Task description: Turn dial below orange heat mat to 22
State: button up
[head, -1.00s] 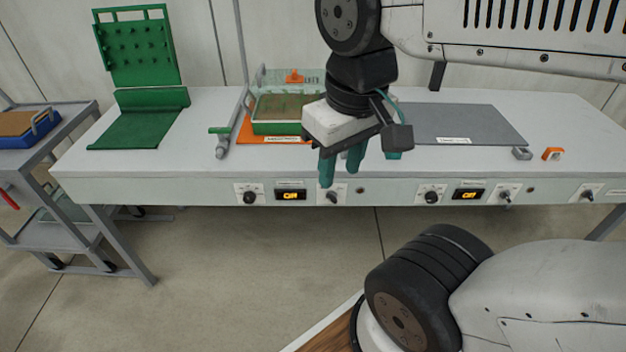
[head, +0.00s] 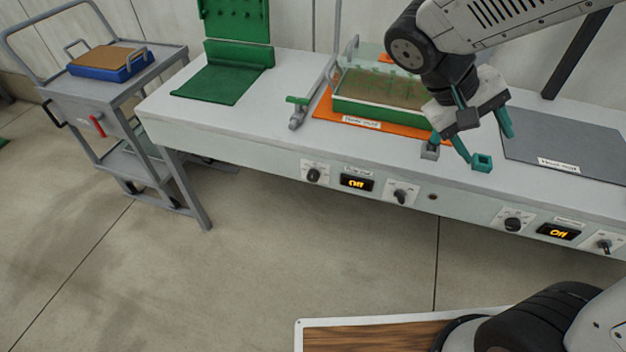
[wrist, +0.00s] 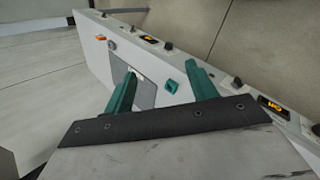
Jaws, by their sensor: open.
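The orange heat mat (head: 400,131) lies on the bench, partly covered by a green-rimmed tray (head: 375,108). On the bench's front panel below it are a round black dial (head: 313,175), a display (head: 356,183) reading "Off", and a second black knob (head: 401,195) to the right. The dial's scale marks are too small to read. My gripper (head: 488,147) is open, its teal fingers pointing down above the bench top, to the right of the orange mat and clear of the dial.
A grey mat (head: 570,150) lies to the right, with its own dial (head: 512,224) and "Off" display (head: 559,231) below. A small teal block (head: 482,162) sits near the front edge. A cart with a blue tray (head: 112,66) stands left. The floor before the bench is open.

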jog(key=w+a+f+n+t+h, duration=0.25)
jog(key=w+a+f+h, duration=0.25)
jog(key=w, duration=0.4)
jog(key=n+t+y, duration=0.7)
jog(key=n+t, duration=0.4)
jog(key=t, duration=0.5)
send_near(312, 179)
jog(key=w, duration=0.2)
jog(key=x, duration=0.7)
jog(key=shift+w+d, duration=0.15)
jog(key=shift+d, duration=0.25)
jog(key=c, duration=1)
